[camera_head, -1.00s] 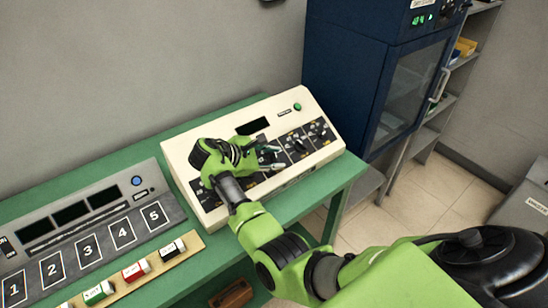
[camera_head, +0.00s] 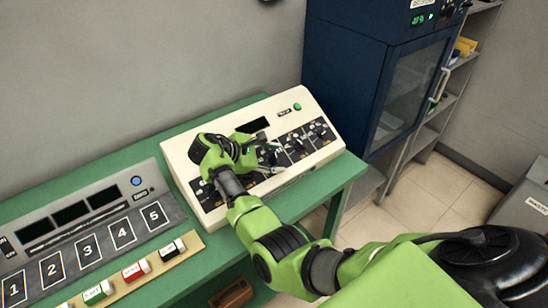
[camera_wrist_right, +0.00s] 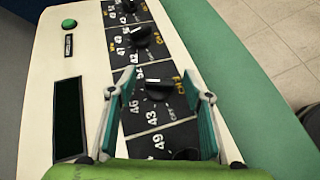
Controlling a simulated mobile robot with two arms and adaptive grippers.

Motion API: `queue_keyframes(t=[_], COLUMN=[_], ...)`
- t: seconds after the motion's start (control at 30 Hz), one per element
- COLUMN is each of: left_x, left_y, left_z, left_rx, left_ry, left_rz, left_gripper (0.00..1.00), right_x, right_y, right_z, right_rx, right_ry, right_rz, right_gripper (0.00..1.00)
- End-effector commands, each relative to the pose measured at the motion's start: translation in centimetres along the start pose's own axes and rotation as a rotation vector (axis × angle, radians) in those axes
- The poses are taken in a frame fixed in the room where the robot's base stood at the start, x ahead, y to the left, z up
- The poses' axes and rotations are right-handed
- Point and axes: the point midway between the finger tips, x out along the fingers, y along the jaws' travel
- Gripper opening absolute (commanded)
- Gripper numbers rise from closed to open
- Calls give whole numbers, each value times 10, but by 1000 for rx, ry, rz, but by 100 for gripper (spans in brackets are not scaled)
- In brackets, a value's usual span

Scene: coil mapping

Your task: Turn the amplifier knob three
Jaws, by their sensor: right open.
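The amplifier is a cream sloped console (camera_head: 178,151) with a row of black knob panels, a dark display and a green button. My right gripper (camera_head: 270,154) is over the left-middle part of this row. In the right wrist view its two fingers (camera_wrist_right: 160,74) are open and apart. A black knob (camera_wrist_right: 158,88) with a pale pointer mark shows between the fingers; contact cannot be told. Its label looks like CH.3 but is blurred. More knobs lie beyond it, the nearest one (camera_wrist_right: 144,36) clear of the fingers. Another knob (camera_wrist_right: 187,154) is partly hidden by the gripper. My left gripper is not in view.
The console stands on a green table (camera_head: 345,171). A grey control box (camera_head: 108,191) with numbered squares is on the left, with a beige strip (camera_head: 117,287) of coloured cylinders before it. A blue cabinet (camera_head: 345,60) stands behind right.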

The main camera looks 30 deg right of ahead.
Motion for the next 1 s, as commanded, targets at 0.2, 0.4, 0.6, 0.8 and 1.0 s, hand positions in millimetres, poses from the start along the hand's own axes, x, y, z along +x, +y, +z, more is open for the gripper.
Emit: queue_keyframes(t=[0.2,0.4,0.6,0.8,1.0], left_x=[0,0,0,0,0], left_y=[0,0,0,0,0], left_z=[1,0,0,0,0], left_rx=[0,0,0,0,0], left_ry=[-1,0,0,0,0], left_rz=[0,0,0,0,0], left_gripper=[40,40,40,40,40], right_x=[-13,-47,-70,-75,-75], right_y=[0,0,0,0,0], right_z=[-1,-1,-1,0,0], right_rx=[-1,0,0,0,0], right_ry=[2,3,1,0,0], right_rz=[1,1,0,-1,0], right_gripper=[46,46,46,46,46])
